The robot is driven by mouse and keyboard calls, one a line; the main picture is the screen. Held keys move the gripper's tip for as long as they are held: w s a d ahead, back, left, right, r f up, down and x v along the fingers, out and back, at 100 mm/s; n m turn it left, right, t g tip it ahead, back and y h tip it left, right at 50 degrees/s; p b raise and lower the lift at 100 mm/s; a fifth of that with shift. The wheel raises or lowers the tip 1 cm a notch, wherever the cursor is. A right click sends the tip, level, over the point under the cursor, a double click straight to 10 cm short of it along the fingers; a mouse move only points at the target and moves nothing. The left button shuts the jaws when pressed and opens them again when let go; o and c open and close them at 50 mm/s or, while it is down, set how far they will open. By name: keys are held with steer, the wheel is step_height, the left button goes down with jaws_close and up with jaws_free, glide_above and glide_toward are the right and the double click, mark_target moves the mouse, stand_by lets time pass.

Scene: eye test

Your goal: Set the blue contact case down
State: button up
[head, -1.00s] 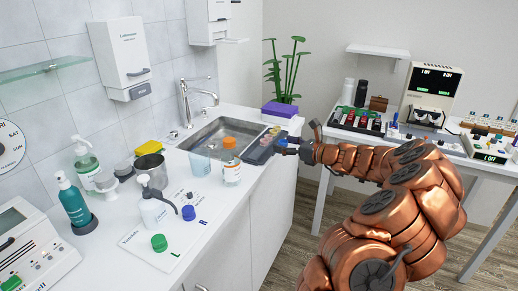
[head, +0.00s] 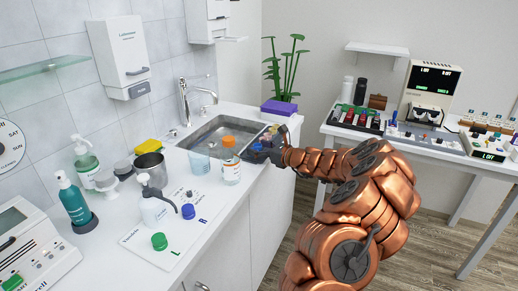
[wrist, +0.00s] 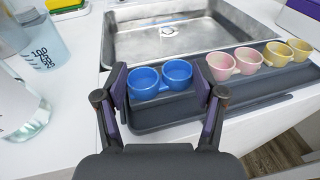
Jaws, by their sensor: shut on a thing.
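The blue contact case (wrist: 147,84) is a pair of joined open blue cups. It sits upright between the two fingers of my gripper (wrist: 162,86), which is shut on it. The case is over the left end of a dark tray (wrist: 160,118) in the wrist view. I cannot tell whether its underside touches the tray. A pink case (wrist: 222,66) and a yellow case (wrist: 277,54) stand in the same tray to the right. In the head view my gripper (head: 272,147) is at the tray beside the sink, and the arm hides part of it.
A metal sink (head: 212,133) lies just behind the tray. An orange-capped bottle (head: 231,168) and a clear cup (head: 199,161) stand close on the left. A purple box (head: 279,107) and plant are behind. The counter's front edge is near the tray.

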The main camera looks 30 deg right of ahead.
steer(key=o, duration=0.9)
steer(key=v, duration=1.2)
steer(key=shift+b, duration=0.4)
